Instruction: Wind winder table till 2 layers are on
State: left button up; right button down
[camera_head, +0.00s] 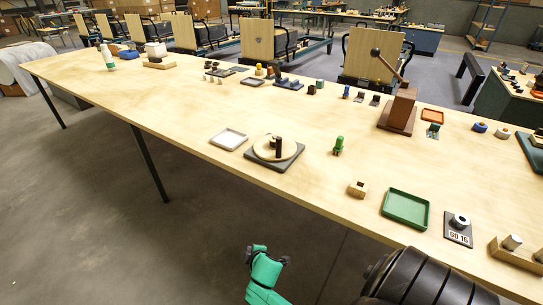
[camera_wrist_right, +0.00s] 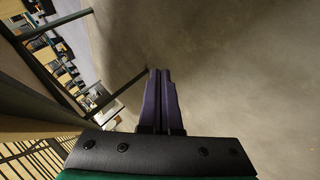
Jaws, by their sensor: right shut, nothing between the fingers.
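The winder table (camera_head: 264,152) is a round pale wooden disc on a dark square base, near the front edge of the long workbench. A dark upright peg (camera_head: 278,147) and a smaller dark piece stand on the disc. I cannot make out any wound layers on it. My right gripper's purple fingers (camera_wrist_right: 160,73) are together and empty in the right wrist view, over bare floor. A green part of my arm (camera_head: 264,272) shows at the bottom of the head view, below the bench edge and well apart from the winder. My left gripper is not in view.
On the long workbench (camera_head: 120,85), a white tray (camera_head: 228,138) lies left of the winder and a green figure (camera_head: 338,146) stands right of it. Farther right are a wooden block (camera_head: 357,189), a green tray (camera_head: 406,208) and a "GO 16" plate (camera_head: 457,236). A lever stand (camera_head: 398,108) is behind.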

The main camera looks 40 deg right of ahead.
jog(key=w+d+r+n+t+h+b, duration=0.1)
jog(key=w+d+r+t+h+b, duration=0.2)
jog(key=r, duration=0.6)
jog(key=w+d+r+t+h+b, duration=0.15)
jog(key=w+r, duration=0.35)
jog(key=r, duration=0.5)
jog(key=s+d+r+h+b, duration=0.1)
jog(key=d+r+h, duration=0.15)
jog(key=r, duration=0.45)
jog(key=s+d+r+h, duration=0.2)
jog(key=d+r, duration=0.1)
jog(key=r, duration=0.4)
jog(key=shift+t, duration=0.55)
jog(key=x, duration=0.8)
jog(key=shift+w+f, duration=0.3)
jog(key=shift+w, duration=0.05)
jog(key=shift+s+d+p, duration=0.7)
jog(key=shift+s+d, duration=0.55)
jog(key=shift+s, duration=0.2)
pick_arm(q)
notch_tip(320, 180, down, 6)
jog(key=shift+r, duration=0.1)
pick_arm(e)
jog(key=shift+w+f, duration=0.1)
